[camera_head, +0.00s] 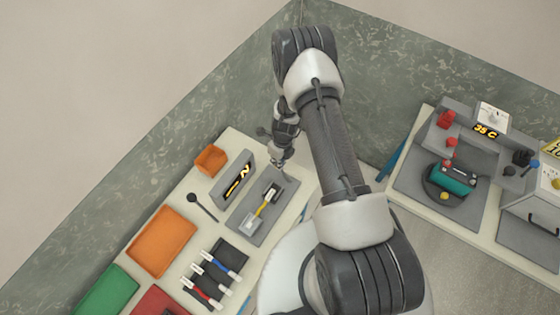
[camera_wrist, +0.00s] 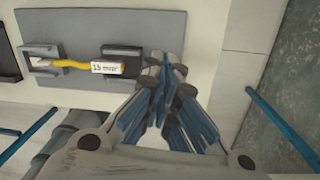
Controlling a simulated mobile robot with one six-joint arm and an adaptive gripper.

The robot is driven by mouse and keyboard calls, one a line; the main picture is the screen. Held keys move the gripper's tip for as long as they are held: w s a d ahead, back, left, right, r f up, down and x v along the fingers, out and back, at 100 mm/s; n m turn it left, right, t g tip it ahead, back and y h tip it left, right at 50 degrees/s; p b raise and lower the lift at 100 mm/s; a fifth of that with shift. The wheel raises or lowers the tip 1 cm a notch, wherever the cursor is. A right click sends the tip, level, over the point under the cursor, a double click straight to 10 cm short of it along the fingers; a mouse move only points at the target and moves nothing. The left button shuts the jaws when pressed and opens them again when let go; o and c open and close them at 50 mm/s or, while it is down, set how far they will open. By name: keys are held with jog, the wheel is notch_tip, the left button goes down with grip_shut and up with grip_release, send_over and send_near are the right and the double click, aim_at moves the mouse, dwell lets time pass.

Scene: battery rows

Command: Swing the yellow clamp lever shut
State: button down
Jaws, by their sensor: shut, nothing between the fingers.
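I cannot clearly make out a yellow clamp lever. A thin, bent yellow piece (camera_head: 261,210) lies on a grey plate (camera_head: 246,227). In the wrist view the yellow piece (camera_wrist: 75,65) runs from a grey block (camera_wrist: 40,62) to a white tag marked like "15 mm²" (camera_wrist: 106,68), beside a dark block (camera_wrist: 122,52). A yellow ball (camera_head: 444,196) shows beside a teal block on the right bench; its lever, if any, is not clear. My gripper (camera_wrist: 165,70) is shut and empty, right of the tag, by the plate's edge. It also shows in the head view (camera_head: 277,161).
Around the plate are a display (camera_head: 238,182), a dark spoon-like tool (camera_head: 201,205), an orange tray (camera_head: 162,241) and a cable rack (camera_head: 215,270). The right bench has a teal block (camera_head: 452,178) and a "35 C" display (camera_head: 485,131). A floor gap separates the benches.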

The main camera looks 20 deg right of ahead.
jog(key=shift+w+a+f, duration=0.15)
jog(key=shift+w+a, duration=0.1)
dwell(0.5)
